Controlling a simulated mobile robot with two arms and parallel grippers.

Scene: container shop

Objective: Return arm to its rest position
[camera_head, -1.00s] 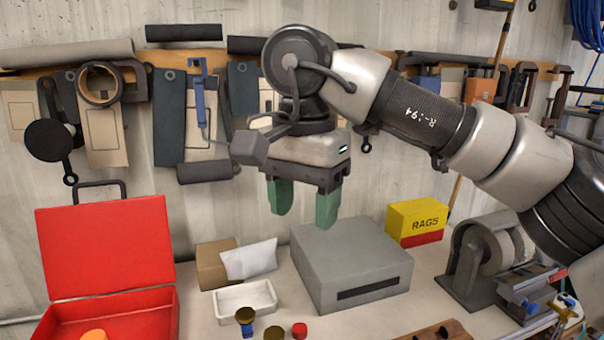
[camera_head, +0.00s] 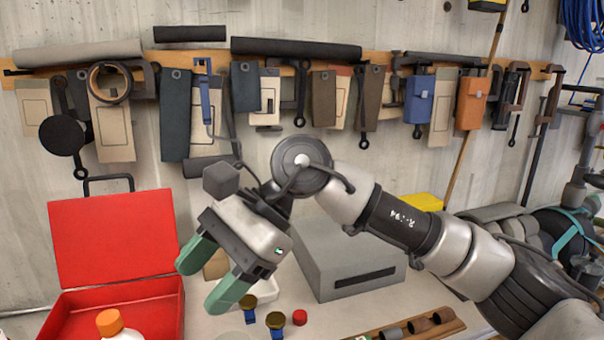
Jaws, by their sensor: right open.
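My right arm comes in from the lower right. Its gripper (camera_head: 216,284) has green fingers that are apart, with nothing between them. The gripper is tilted, pointing down and left, above the bench between the red toolbox and the grey box. It hides most of the white tray and the brown carton behind it. My left gripper is not in the picture.
An open red toolbox (camera_head: 112,240) with an orange-capped bottle (camera_head: 112,325) stands at left. A grey slotted box (camera_head: 345,265) sits behind my right arm. Small knobs, including a red one (camera_head: 299,317), stand in front. A wooden holder (camera_head: 420,325) lies lower right. Tools hang on the wall.

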